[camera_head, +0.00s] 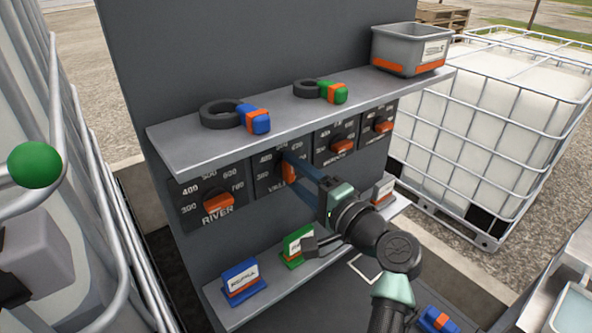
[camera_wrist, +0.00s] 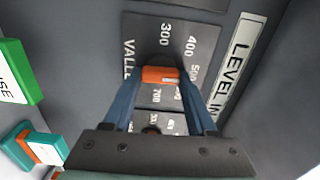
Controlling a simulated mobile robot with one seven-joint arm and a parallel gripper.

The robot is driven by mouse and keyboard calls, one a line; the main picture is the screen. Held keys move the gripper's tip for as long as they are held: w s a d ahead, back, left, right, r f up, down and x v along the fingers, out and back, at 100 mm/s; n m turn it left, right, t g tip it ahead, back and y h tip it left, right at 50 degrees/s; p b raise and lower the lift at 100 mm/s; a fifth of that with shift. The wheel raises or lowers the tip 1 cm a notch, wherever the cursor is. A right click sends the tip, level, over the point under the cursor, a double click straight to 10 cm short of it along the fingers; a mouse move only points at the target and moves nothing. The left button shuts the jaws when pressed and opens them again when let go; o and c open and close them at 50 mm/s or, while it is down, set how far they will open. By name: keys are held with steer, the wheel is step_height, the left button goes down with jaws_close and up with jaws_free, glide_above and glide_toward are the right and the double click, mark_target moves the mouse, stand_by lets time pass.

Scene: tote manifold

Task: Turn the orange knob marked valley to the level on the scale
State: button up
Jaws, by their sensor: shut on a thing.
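The orange knob marked valley (camera_head: 287,172) sits on a dark scale panel, second from the left in the row under the upper shelf. My gripper (camera_head: 297,167) reaches it from the front right and is shut on it. In the wrist view the orange knob (camera_wrist: 160,76) lies between the two blue fingers of my gripper (camera_wrist: 161,82). The scale panel (camera_wrist: 150,35) shows 300, 400, part of 500 and 700, and part of the word valley. The knob's white mark is at its right end, near the 500 side. A label strip (camera_wrist: 235,65) starting "LEVEL IN" is partly cut off.
Other orange knobs are river (camera_head: 218,203) at left and two more (camera_head: 341,146) (camera_head: 382,126) at right. The upper shelf (camera_head: 185,138) holds blue and green tagged rings and a grey tote (camera_head: 405,50). The lower shelf (camera_head: 222,309) holds blue and green cards.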

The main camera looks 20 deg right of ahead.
stand_by(0.3)
steer(key=o, duration=1.4)
steer(key=shift+c, duration=0.2)
steer(key=shift+s, duration=0.1)
steer(key=b+v, duration=0.4)
steer(key=v, duration=0.9)
steer(key=shift+b, duration=0.3)
steer(key=shift+f, duration=0.1)
